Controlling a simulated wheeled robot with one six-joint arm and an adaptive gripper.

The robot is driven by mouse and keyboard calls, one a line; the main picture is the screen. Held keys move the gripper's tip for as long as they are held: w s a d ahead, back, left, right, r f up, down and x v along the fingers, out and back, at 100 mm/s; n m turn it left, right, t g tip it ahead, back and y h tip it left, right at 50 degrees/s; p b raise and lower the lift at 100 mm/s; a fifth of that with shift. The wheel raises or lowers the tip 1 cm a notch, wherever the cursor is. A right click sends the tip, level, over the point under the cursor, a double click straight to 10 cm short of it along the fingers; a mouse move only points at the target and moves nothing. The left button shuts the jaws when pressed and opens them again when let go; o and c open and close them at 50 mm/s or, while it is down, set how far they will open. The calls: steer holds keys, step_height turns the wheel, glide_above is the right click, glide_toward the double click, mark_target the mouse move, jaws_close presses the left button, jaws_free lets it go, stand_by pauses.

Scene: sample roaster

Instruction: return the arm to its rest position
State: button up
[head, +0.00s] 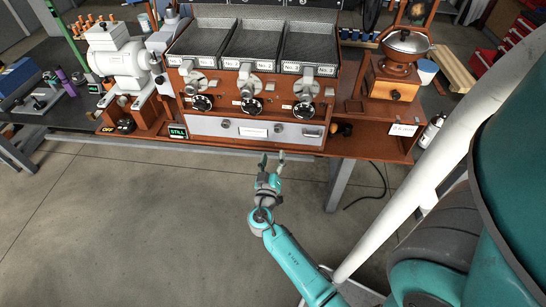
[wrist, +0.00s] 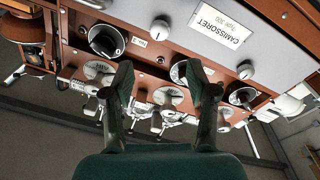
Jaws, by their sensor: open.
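My gripper (head: 272,160) is at the end of my teal arm, in front of the roaster's lower front panel. Its two fingers stand apart with nothing between them. In the wrist view my gripper (wrist: 165,85) shows open and empty, with the roaster (wrist: 150,45) beyond the fingers, seen upside down. In the head view the sample roaster (head: 250,95) has a red-brown front with three dark trays on top, and black knobs and handles below them. I cannot tell the exact gap between the fingertips and the panel.
A black cable (head: 372,190) hangs to the floor. The floor (head: 130,230) in front is clear.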

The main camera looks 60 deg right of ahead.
stand_by(0.3)
steer(key=s+a+f+n+t+y, duration=0.35)
steer(key=s+a+y, duration=0.3)
steer(key=a, duration=0.55)
steer(key=s+a+f+n+t+y, duration=0.2)
steer(key=s+a+f+n+y, duration=0.35)
steer(key=a, duration=0.65)
steer(key=s+a+r+t+y, duration=0.1)
steer(key=s+a+r+y, duration=0.1)
steer(key=s+a+r, duration=0.3)
steer(key=s+a+r+t+y, duration=0.1)
steer(key=s+a+r+y, duration=0.2)
steer(key=s+r, duration=0.6)
step_height(320, 180, up, 4)
steer(key=shift+s+a+r+m+y, duration=0.2)
steer(key=shift+a+m+y, duration=0.1)
steer(key=shift+a, duration=0.55)
steer(key=shift+t, duration=0.25)
